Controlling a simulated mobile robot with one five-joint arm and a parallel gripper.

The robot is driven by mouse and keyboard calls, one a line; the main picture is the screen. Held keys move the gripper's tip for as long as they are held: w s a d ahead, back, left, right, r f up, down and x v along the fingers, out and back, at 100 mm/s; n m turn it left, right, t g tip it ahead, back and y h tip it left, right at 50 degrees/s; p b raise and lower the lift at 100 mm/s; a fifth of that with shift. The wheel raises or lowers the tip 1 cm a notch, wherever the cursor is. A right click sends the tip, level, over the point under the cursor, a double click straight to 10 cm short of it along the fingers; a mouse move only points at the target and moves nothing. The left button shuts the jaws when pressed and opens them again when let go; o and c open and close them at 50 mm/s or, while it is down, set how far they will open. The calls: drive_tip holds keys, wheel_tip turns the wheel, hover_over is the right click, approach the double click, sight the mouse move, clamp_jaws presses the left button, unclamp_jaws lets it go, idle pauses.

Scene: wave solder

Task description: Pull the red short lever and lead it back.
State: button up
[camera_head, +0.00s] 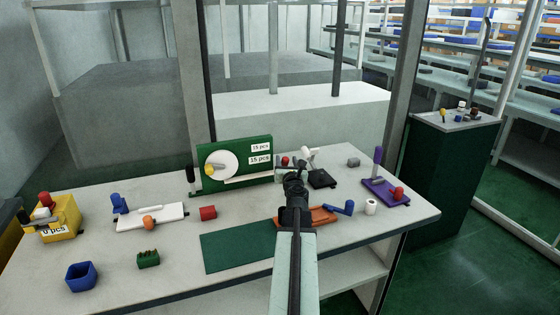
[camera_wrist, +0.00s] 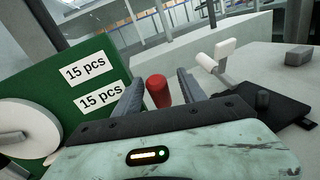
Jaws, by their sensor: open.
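A short red upright cylinder, which looks like the red short lever (camera_wrist: 158,92), shows in the wrist view between the two dark fingers of my gripper (camera_wrist: 160,78). The fingers are apart, with a visible space on each side of it. Its lower part is hidden behind my gripper body. In the head view its red top (camera_head: 285,161) shows just left of and behind my gripper (camera_head: 295,173), beside the right end of the green panel. My gripper is open and holds nothing. Whether the fingertips reach past the lever is hard to tell.
Left stands the green panel (camera_wrist: 83,45) with a white dial (camera_wrist: 22,128). Right is a black base (camera_head: 321,179) with a white-ended lever (camera_head: 306,153). An orange base (camera_head: 322,215) lies under my arm. A purple base (camera_head: 378,189) stands further right. The green mat (camera_head: 235,248) is clear.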

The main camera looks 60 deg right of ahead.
drive_tip(key=shift+w+d, duration=0.3)
drive_tip(key=shift+w, duration=0.05)
drive_tip(key=shift+w+a, duration=0.1)
clamp_jaws()
idle(1.1)
